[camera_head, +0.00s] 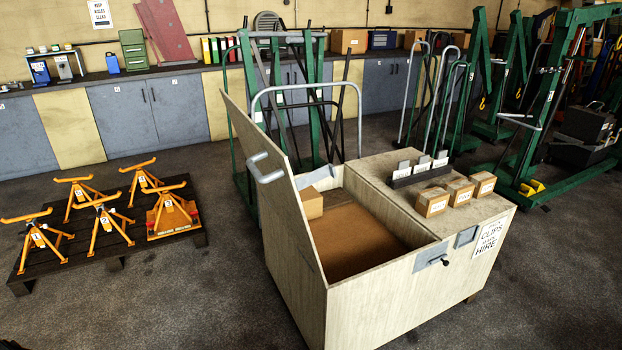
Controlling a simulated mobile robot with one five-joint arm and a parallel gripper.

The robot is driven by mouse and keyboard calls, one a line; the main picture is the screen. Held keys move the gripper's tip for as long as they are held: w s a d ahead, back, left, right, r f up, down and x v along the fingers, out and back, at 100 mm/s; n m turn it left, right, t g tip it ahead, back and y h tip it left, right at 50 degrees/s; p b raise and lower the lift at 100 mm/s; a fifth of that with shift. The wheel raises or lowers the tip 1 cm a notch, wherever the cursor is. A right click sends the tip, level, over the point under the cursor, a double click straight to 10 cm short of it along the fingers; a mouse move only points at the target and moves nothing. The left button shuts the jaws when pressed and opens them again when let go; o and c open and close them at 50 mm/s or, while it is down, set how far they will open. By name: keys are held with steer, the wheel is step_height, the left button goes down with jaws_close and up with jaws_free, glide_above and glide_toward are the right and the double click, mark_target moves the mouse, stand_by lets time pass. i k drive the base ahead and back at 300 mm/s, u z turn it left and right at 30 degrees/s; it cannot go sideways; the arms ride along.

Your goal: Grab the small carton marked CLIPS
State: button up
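Three small brown cartons stand in a row on the right-hand top of a pale plywood chest (350,310): a left carton (433,203), a middle carton (460,192) and a right carton (483,184). Each has a white label on its front, too small to read, so I cannot tell which is marked CLIPS. Another brown box (311,203) sits inside the chest's open left compartment, against its far left corner. My gripper is not in view.
The chest's hinged lid (275,200) stands raised on the left. A dark holder with white cards (421,171) stands behind the cartons. Orange axle stands (103,220) stand on a dark pallet (75,262) at left. Green hoists (545,120) fill the right. The front floor is clear.

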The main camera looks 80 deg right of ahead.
mark_target(485, 181)
steer(key=z, duration=2.1)
